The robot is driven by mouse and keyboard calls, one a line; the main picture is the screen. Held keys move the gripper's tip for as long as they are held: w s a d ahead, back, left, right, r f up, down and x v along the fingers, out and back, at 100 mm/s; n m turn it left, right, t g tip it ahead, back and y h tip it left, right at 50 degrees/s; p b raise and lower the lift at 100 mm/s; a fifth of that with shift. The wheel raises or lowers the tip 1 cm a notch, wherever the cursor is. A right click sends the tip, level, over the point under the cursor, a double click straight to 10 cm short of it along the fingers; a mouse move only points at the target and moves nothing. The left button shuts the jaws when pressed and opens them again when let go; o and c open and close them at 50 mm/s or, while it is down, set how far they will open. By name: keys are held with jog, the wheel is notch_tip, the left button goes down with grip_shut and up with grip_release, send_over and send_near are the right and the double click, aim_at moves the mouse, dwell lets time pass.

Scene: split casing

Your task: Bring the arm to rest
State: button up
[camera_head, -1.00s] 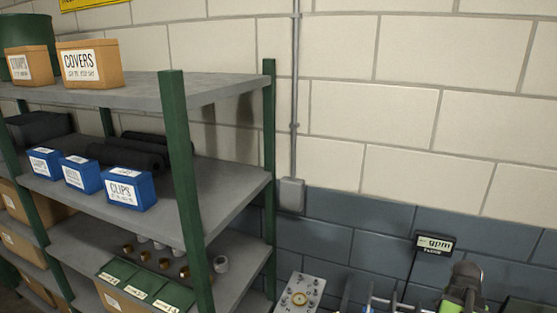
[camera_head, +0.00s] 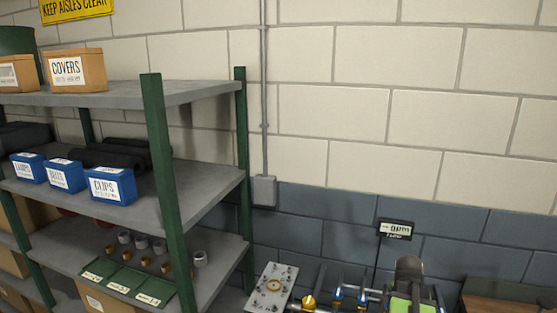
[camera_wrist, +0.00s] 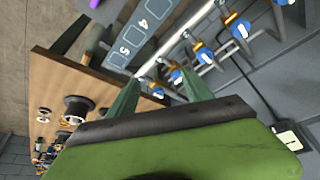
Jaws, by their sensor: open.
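My gripper (camera_wrist: 160,90) shows in the wrist view. Its two green fingers stand well apart above a black edge and a green body. In the head view, a grey and green shape (camera_head: 411,290) at the bottom right looks like part of my arm, cut by the frame's lower edge. The fingers cannot be made out there.
Pipes with blue-handled valves (camera_wrist: 238,30) run beyond the fingers, near a numbered panel (camera_wrist: 140,25). A wooden bench (camera_wrist: 65,70) carries small parts. In the head view, a green-posted shelf (camera_head: 165,190) stands left; a gpm display (camera_head: 396,229) is right.

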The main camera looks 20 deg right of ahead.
jog(key=w+a+f+n+y+b, duration=0.1)
jog(key=w+a+f+n+b, duration=0.1)
jog(key=w+a, duration=0.35)
jog(key=w+a+f+n+t+b, duration=0.1)
jog(key=w+a+f+b, duration=0.15)
jog(key=a, duration=0.65)
jog(key=w+a+f+n+y+b, duration=0.1)
jog(key=w+a+f+n, duration=0.15)
jog(key=w+a, duration=0.4)
jog(key=s+a+f+n+b, duration=0.1)
jog(key=a+n, duration=0.2)
jog(key=a, duration=0.5)
jog(key=s+a+f+n+g+y+b, duration=0.1)
jog(key=s+a+f+n, duration=0.1)
jog(key=a, duration=0.6)
jog(key=s+a+f+n+g+y+b, duration=0.1)
jog(key=a+n, duration=0.3)
jog(key=a, duration=0.4)
jog(key=shift+s+f+b, duration=0.4)
jog(key=shift+s+f, duration=0.05)
jog(key=shift+s, duration=0.25)
